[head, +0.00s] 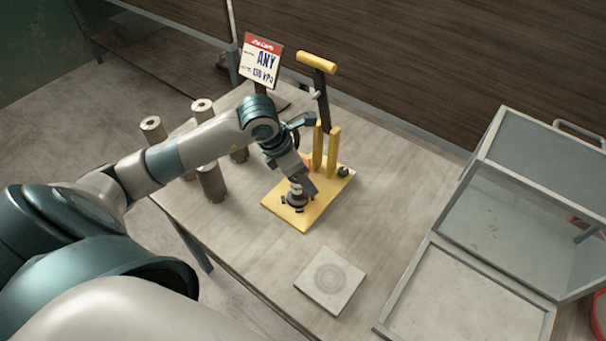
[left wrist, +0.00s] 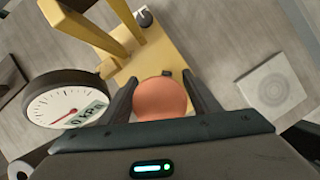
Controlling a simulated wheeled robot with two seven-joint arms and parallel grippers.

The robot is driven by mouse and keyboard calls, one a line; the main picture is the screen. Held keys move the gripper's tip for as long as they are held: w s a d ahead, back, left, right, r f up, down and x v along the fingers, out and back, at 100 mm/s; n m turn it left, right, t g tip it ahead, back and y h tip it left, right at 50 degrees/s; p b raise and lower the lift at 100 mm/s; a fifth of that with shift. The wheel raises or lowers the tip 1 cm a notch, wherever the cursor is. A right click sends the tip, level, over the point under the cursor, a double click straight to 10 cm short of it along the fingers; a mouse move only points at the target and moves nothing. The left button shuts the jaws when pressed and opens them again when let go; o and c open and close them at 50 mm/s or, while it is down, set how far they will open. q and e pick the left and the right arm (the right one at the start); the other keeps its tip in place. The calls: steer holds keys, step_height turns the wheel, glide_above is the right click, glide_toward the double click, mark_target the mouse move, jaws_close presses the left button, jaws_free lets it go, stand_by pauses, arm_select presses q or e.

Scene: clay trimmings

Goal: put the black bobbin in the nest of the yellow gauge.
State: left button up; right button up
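The yellow gauge (head: 272,203) stands on the table with its nest, marked by small dark prongs, at the front end of its base. The gauge's yellow base also shows in the left wrist view (left wrist: 175,45). My left gripper (head: 300,186) points down over the nest. The black bobbin (head: 298,197) is a small dark form at the fingertips, at or just above the nest; I cannot tell if it is seated. In the left wrist view a rounded orange-brown top (left wrist: 161,98) fills the space between the two fingers and hides the nest. My right gripper is not in view.
Several grey cylinders (head: 212,184) stand left of the gauge, partly behind my arm. A sign (head: 261,60) stands behind. A square plate with rings (head: 330,279) lies in front. A grey-framed clear case (head: 460,290) is at the right. The gauge's dial (left wrist: 66,98) shows near my left gripper.

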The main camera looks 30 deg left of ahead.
arm_select(q)
steer(key=shift+o, duration=0.2)
steer(key=shift+r, duration=0.15)
steer(key=shift+r, duration=0.15)
steer(key=shift+s+r, duration=0.1)
steer(key=shift+r, duration=0.15)
steer(key=b+v, duration=0.2)
steer(key=v, duration=0.8)
steer(key=shift+a+r+b, duration=0.1)
steer(key=shift+r+b, duration=0.05)
steer(key=shift+b, duration=0.15)
steer(key=shift+s+r, duration=0.2)
steer(key=shift+r, duration=0.25)
